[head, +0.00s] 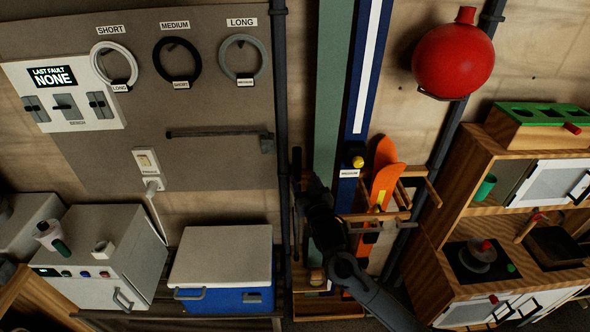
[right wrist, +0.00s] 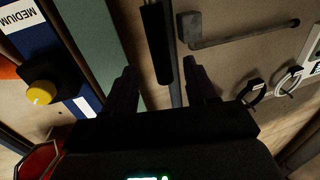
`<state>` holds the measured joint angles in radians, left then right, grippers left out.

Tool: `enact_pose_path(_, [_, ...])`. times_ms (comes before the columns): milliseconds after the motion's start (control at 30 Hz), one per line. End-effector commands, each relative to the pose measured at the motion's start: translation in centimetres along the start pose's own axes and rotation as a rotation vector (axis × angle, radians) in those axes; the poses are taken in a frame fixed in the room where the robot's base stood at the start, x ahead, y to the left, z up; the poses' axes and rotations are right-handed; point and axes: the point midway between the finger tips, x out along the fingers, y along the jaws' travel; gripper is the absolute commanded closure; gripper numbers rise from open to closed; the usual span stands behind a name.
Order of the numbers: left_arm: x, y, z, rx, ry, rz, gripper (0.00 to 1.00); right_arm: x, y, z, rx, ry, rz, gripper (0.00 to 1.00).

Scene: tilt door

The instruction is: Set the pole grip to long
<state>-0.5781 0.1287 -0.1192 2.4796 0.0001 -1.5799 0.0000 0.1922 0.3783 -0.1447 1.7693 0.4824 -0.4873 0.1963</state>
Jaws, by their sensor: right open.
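A thin dark pole with a thicker black grip (head: 297,163) stands upright against the wall, just right of the grey board. My right gripper (head: 308,187) is in front of it in the head view and partly covers it. In the right wrist view the black grip (right wrist: 158,45) lies between and beyond the fingertips of my right gripper (right wrist: 163,75). The fingers are open, and I cannot see them touch the pole. A yellow knob (head: 358,162) on the blue panel has a MEDIUM label (head: 349,173) beside it; the knob also shows in the right wrist view (right wrist: 41,93). My left gripper is out of view.
The grey board (head: 220,165) holds rings under SHORT, MEDIUM and LONG signs, and a dark horizontal bar (head: 218,134). A pipe (head: 281,100) runs beside the board. An orange ski-like board (head: 385,175) stands in a wooden rack right of my arm. A blue cooler (head: 222,260) is below.

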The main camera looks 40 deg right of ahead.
Motion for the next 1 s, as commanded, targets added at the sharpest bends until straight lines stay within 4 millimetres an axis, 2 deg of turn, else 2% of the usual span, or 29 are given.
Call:
enact_pose_path(167, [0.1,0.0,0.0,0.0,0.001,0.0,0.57,1.8,0.0,-0.2,0.0,0.004,0.001,0.43])
enact_pose_path(600, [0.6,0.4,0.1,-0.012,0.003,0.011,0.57,8.5,0.0,-0.2,0.001,0.003,0.0,0.43])
enact_pose_path(800, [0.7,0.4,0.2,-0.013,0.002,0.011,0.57,10.1,0.0,-0.2,0.002,0.003,0.0,0.43])
enact_pose_path(1000, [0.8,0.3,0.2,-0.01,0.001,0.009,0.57,10.6,0.0,-0.1,0.002,0.002,0.0,0.43])
